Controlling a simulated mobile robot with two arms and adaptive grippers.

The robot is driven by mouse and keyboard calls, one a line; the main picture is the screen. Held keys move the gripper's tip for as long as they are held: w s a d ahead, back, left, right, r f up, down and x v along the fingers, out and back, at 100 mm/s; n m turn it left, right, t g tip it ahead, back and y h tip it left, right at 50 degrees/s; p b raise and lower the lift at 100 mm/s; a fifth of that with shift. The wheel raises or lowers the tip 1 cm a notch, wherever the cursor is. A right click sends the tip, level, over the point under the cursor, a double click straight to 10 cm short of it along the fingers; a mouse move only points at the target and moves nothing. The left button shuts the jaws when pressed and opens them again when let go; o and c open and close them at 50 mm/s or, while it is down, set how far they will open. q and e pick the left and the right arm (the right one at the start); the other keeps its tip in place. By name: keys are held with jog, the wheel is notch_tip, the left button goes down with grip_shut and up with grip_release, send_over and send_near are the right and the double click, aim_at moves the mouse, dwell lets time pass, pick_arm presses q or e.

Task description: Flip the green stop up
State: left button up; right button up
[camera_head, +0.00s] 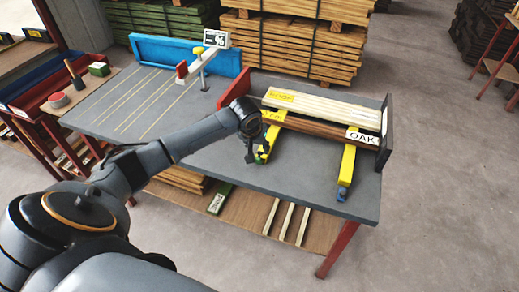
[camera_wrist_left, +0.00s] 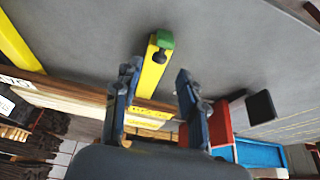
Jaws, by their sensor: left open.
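The green stop (camera_wrist_left: 165,40) is a small block at the free end of a yellow rail (camera_wrist_left: 152,72) in the left wrist view. In the head view the stop is small and partly hidden by my left gripper (camera_head: 254,153). I cannot tell its tilt clearly. My left gripper (camera_wrist_left: 157,76) is open and empty, pointing down near the rail's end. In the left wrist view the rail shows between its two fingers, with the green stop beyond the fingertips. I see no clear contact. My right gripper is not in view.
A second yellow rail (camera_head: 348,163) ends in a blue stop (camera_head: 343,190). Boards (camera_head: 320,108) lie across both rails, with an OAK label (camera_head: 362,136). A dark upright plate (camera_head: 387,125) stands at the right edge. The grey tabletop (camera_head: 305,165) between the rails is clear.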

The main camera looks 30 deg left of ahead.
aim_at(260, 152)
pick_arm(q)
jog(key=shift+x, duration=2.2)
jog(key=shift+r, duration=0.1)
jog(key=shift+w, duration=0.1)
grip_shut()
